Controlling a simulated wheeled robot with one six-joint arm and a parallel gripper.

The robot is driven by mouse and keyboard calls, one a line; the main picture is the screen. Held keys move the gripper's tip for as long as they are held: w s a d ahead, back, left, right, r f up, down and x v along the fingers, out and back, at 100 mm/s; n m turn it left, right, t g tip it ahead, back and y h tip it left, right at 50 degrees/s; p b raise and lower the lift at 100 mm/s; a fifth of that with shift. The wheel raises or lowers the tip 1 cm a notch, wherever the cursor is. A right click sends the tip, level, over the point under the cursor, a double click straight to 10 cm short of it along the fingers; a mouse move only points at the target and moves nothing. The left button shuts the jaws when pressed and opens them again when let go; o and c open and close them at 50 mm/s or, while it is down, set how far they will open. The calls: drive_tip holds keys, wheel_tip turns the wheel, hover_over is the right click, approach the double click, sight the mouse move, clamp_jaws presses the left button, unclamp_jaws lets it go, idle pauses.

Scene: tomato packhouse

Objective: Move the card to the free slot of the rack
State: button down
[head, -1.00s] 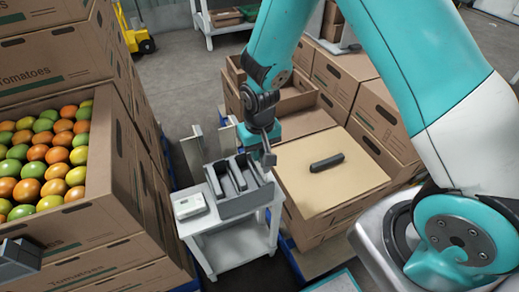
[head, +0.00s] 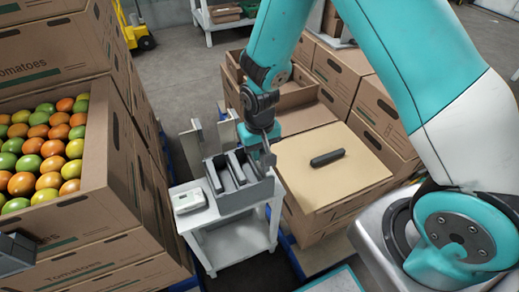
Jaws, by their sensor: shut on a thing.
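The grey rack (head: 243,190) stands on a small white table, with upright dividers and dark slots between them. My gripper (head: 266,152) is at the rack's back right corner, pointing down close to it. It is shut on the card, but the fingers and the card are too small and too covered to tell apart clearly. I cannot tell whether the card touches the rack or which slot is free.
The white table (head: 237,243) also carries a small pale device (head: 189,201). Light upright plates (head: 192,150) stand behind it. A tomato carton (head: 122,165) rises on the left. A dark bar (head: 327,158) lies on the cardboard box (head: 345,187) at right.

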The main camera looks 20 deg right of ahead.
drive_tip(key=shift+f+b, duration=0.55)
drive_tip(key=shift+f, duration=0.35)
drive_tip(key=shift+f, duration=0.1)
drive_tip(key=shift+f+b, duration=0.35)
drive_tip(key=shift+f, duration=0.25)
drive_tip(key=c, duration=1)
unclamp_jaws()
wheel_tip(320, 180, up, 8)
drive_tip(key=p, duration=0.7)
